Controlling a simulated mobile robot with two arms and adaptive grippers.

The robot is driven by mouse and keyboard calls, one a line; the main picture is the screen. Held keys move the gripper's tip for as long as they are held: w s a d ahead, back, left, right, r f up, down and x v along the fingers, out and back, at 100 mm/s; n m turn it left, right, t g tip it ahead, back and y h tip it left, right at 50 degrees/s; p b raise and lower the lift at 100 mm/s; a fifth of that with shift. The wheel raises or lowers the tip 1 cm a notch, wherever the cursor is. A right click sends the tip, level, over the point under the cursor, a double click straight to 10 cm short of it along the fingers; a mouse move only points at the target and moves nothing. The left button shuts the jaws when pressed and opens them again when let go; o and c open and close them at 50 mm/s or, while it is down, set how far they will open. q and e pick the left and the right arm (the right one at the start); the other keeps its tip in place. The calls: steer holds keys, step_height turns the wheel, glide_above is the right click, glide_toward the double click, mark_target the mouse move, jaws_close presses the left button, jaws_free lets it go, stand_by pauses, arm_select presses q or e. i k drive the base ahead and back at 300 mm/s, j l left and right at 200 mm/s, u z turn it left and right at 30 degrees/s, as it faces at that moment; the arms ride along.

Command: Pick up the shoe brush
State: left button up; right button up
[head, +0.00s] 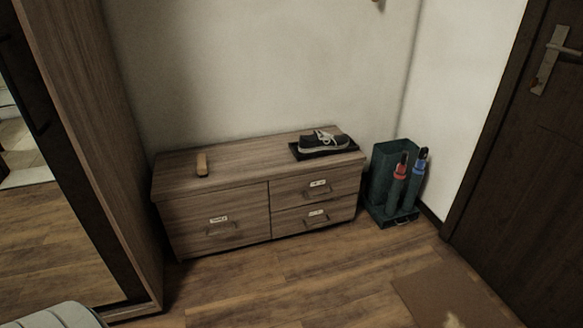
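The shoe brush (202,164) appears as a small, light brown block near the left end of the top of a low wooden drawer cabinet (240,160). Its bristles are too small to make out. Nothing touches it, and the cabinet top around it is bare. Neither of my grippers shows in the head view.
A dark sneaker (323,141) sits on a black tray (345,149) at the cabinet's right end. A green stand (385,168) with umbrellas is beside the cabinet. A tall mirrored wardrobe (95,150) stands left, a door (530,150) right.

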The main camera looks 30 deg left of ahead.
mark_target(202, 169)
steer(key=u, duration=1.65)
